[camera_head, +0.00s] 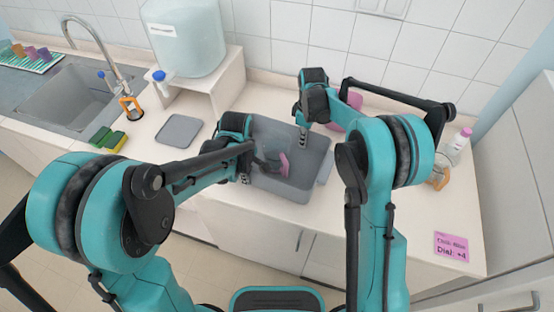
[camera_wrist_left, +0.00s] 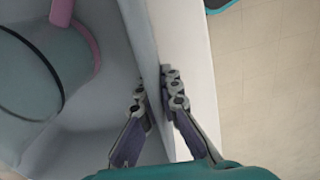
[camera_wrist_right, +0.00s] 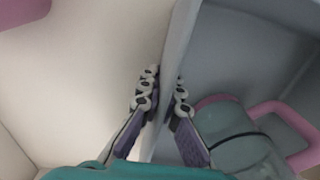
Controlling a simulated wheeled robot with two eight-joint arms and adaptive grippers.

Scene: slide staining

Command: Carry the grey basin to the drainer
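The grey basin (camera_head: 308,172) stands on the counter in the middle of the head view, with a see-through jug with a pink handle (camera_head: 284,165) inside it. My left gripper (camera_head: 245,178) is at the basin's left wall. In the left wrist view its fingers (camera_wrist_left: 156,92) lie on both sides of the wall (camera_wrist_left: 152,60) and look closed on it. My right gripper (camera_head: 302,138) is at the back wall; in the right wrist view its fingers (camera_wrist_right: 165,92) also pinch the wall (camera_wrist_right: 178,45). I cannot tell surely which thing is the drainer.
A sink (camera_head: 75,100) with a tap is at left, beside a striped rack (camera_head: 35,62) with coloured pieces. A grey square tray (camera_head: 179,131), green-yellow sponges (camera_head: 108,140) and a water tank on a stand (camera_head: 213,90) lie between. Bottles (camera_head: 458,143) stand at right.

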